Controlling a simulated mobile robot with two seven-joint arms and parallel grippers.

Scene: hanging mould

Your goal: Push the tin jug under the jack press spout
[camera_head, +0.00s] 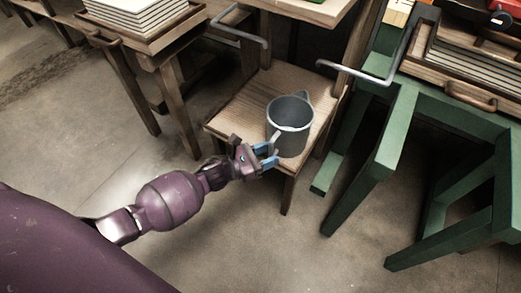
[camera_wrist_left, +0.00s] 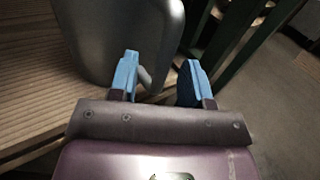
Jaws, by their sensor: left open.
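The tin jug (camera_head: 290,130) is grey and stands upright near the front edge of a low wooden stool-like shelf (camera_head: 240,105). Its handle (camera_head: 275,140) faces my left gripper. My left gripper (camera_head: 268,156) has blue fingertips and is open beside the jug's near side. In the left wrist view the jug (camera_wrist_left: 120,40) fills the upper left. There its handle (camera_wrist_left: 148,78) lies between the open fingers (camera_wrist_left: 158,80); I cannot tell whether they touch it. The jack press spout cannot be made out in either view. My right gripper is not in view.
Two grey metal bars (camera_head: 360,76) (camera_head: 237,34) stick out near the shelf. A green trestle (camera_head: 400,130) carrying a wooden tray (camera_head: 455,75) stands at the right. A wooden table with stacked white slabs (camera_head: 138,12) stands at the upper left. The floor in front is clear.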

